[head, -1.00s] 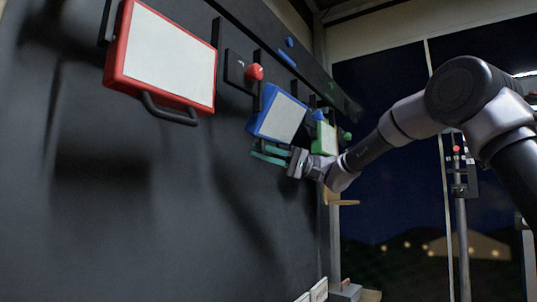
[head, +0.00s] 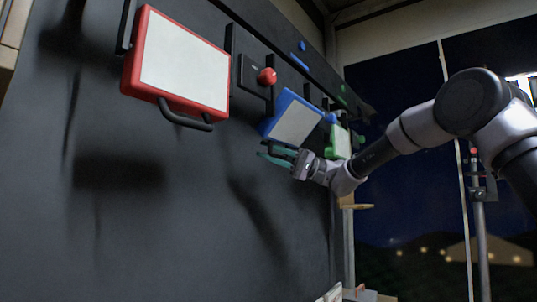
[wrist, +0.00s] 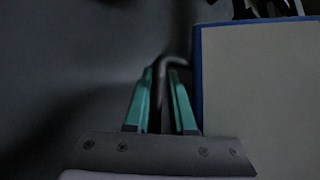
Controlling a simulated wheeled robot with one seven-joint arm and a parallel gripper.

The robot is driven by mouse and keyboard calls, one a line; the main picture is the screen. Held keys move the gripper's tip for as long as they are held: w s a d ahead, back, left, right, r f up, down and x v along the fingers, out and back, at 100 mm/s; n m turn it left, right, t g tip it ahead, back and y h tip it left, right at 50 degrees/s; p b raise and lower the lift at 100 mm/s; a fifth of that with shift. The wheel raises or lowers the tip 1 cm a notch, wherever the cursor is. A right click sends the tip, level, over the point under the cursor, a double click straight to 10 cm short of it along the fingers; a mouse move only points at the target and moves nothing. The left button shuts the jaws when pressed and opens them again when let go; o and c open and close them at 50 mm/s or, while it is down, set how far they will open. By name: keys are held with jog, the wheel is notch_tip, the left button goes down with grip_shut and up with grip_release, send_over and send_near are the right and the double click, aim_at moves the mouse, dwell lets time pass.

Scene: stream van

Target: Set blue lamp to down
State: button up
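The blue lamp (head: 294,122) is a blue-framed panel with a pale face on the dark wall, tilted, between the red and green lamps. Its pale face and blue edge also fill the right of the wrist view (wrist: 262,95). A dark bent handle (wrist: 178,61) shows beside the lamp's edge in the wrist view. My gripper (head: 273,154) is just below the blue lamp's lower edge. In the wrist view its green fingers (wrist: 164,82) stand apart, on either side of the handle. I cannot tell whether they touch it.
A red lamp (head: 183,62) with a dark handle hangs at upper left, with a red knob (head: 266,77) beside it. A green lamp (head: 341,141) is just beyond the blue one, near my wrist. A wooden ledge (head: 358,206) lies below. The lower wall is clear.

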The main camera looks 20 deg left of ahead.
dwell(0.3)
jog(key=v, duration=1)
jog(key=shift+d+f, duration=0.15)
jog(key=shift+d, duration=0.2)
jog(key=shift+w, duration=0.15)
jog(key=s+d+f+m+t+h, duration=0.6)
jog(key=s+d+f+t+h, duration=0.2)
jog(key=s+d+f, duration=0.2)
jog(key=s+d+f+m+t+h, duration=0.2)
jog(key=s+d+f+t+h, duration=0.1)
jog(key=d, duration=0.5)
jog(key=s+d+f+m+t+h, duration=0.3)
jog(key=d, duration=0.6)
jog(key=s+d+f+m+t+h, duration=0.2)
jog(key=s+d+f+t+h, duration=0.1)
jog(key=d, duration=0.6)
jog(key=shift+f+m, duration=0.3)
jog(key=shift+f, duration=0.25)
jog(key=shift+s, duration=0.1)
dwell(1.2)
